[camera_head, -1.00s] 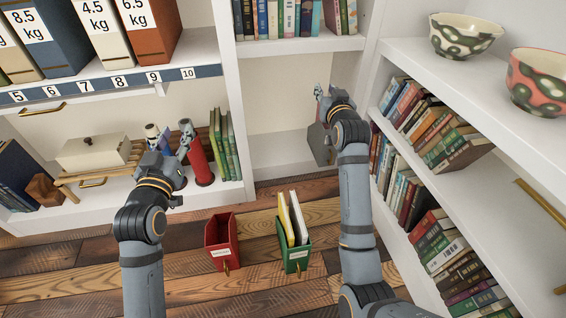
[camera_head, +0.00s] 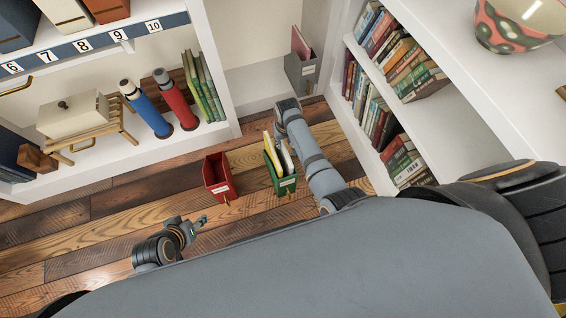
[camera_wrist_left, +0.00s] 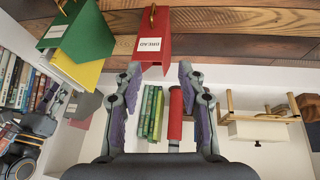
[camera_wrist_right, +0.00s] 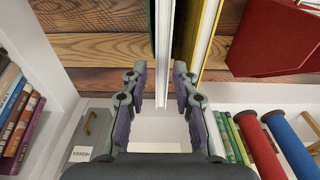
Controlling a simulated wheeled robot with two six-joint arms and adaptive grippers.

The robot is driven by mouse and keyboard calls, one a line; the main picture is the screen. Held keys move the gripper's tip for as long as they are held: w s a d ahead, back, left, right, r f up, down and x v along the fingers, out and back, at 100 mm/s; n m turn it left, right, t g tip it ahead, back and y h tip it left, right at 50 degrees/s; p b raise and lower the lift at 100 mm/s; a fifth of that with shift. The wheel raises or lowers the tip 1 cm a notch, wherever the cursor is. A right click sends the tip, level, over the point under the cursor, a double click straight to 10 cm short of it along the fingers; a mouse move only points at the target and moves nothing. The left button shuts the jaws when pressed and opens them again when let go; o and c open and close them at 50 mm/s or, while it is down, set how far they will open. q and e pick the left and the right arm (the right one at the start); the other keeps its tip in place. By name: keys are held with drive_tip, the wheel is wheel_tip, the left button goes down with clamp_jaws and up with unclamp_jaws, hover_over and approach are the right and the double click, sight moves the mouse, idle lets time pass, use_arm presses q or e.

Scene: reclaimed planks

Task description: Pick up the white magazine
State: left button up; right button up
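The white magazine (camera_head: 287,158) stands in the green holder (camera_head: 283,185) on the floor, beside a yellow magazine (camera_head: 268,142). In the right wrist view the white magazine (camera_wrist_right: 164,50) shows as a narrow upright edge between the open fingertips of my right gripper (camera_wrist_right: 161,72); I cannot tell whether they touch it. The yellow magazine (camera_wrist_right: 208,35) lies just right of the fingers. In the head view my right gripper's fingers are hidden behind its wrist. My left gripper (camera_head: 202,221) is open and empty, low in front of the holders; its fingers show in its wrist view (camera_wrist_left: 158,72).
A red holder (camera_head: 217,181) stands left of the green one. A grey holder (camera_head: 302,76) with a pink item stands at the back. Shelves with books (camera_head: 385,110) flank the right, and a left shelf holds blue and red cylinders (camera_head: 146,110). Plank floor (camera_head: 95,222) is clear at left.

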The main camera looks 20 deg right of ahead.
sight(283, 147)
drive_tip(key=shift+f+b, duration=0.5)
drive_tip(key=shift+f, duration=0.25)
use_arm(q)
drive_tip(key=w+a+r+t+b, duration=0.1)
drive_tip(key=w+r+t, duration=0.7)
drive_tip(key=w+r, duration=0.4)
use_arm(e)
drive_tip(key=shift+s+a+f, duration=0.1)
drive_tip(key=shift+a+f, duration=0.05)
drive_tip(key=shift+f, duration=0.6)
drive_tip(key=shift+f+b, duration=0.5)
drive_tip(key=shift+f, duration=0.55)
use_arm(q)
drive_tip(key=w+r+t, duration=0.5)
drive_tip(key=r+t, duration=0.1)
drive_tip(key=r, duration=0.7)
drive_tip(key=shift+a+r, duration=0.25)
use_arm(e)
clamp_jaws()
drive_tip(key=shift+w, duration=0.2)
